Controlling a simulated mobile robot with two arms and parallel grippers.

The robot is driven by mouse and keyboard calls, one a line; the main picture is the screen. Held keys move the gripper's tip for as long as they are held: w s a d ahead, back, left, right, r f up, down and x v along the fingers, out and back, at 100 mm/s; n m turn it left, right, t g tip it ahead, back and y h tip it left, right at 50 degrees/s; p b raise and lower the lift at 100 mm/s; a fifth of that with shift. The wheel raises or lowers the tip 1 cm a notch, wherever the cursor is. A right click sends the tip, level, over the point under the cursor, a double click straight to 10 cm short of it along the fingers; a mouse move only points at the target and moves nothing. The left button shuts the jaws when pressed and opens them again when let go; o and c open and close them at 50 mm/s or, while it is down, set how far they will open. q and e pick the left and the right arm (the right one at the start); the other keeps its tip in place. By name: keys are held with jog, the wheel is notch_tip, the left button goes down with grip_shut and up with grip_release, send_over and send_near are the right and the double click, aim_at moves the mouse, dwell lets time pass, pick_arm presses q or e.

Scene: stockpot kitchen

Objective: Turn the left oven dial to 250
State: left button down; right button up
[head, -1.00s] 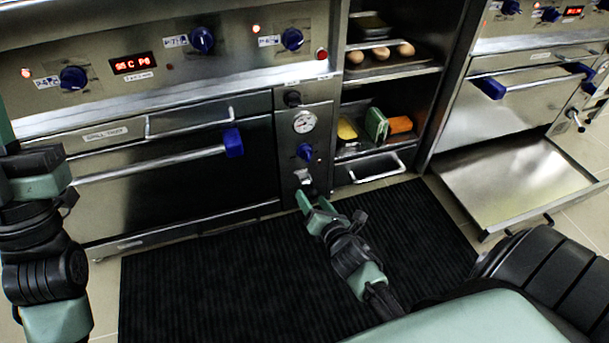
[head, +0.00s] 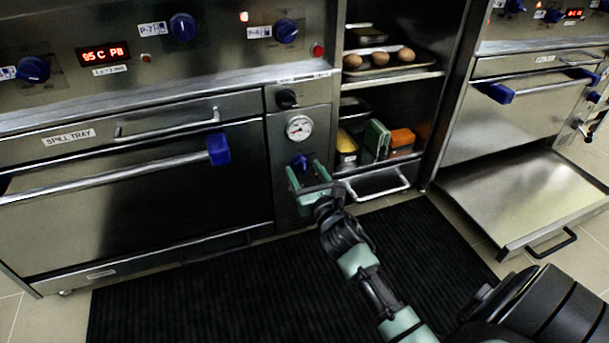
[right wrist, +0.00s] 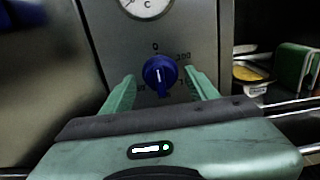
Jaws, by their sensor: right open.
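The blue oven dial (head: 300,161) sits on the steel panel below a round gauge (head: 299,128). In the right wrist view the dial (right wrist: 160,72) has a white pointer line that points about straight up, toward the "0" mark. My right gripper (head: 308,176) is open in front of the dial. In the right wrist view its fingers (right wrist: 160,90) stand on either side of the dial, with gaps between them and it. My left gripper is out of view.
Left of the panel is an oven door with a bar and blue end (head: 219,149). Above are blue knobs (head: 183,27) and a red "95C P8" display (head: 103,54). To the right are shelves with eggs (head: 379,58) and boxes (head: 376,139). A lower-right tray (head: 530,185) juts out.

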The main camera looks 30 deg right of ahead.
jog(key=shift+w, duration=0.25)
grip_shut()
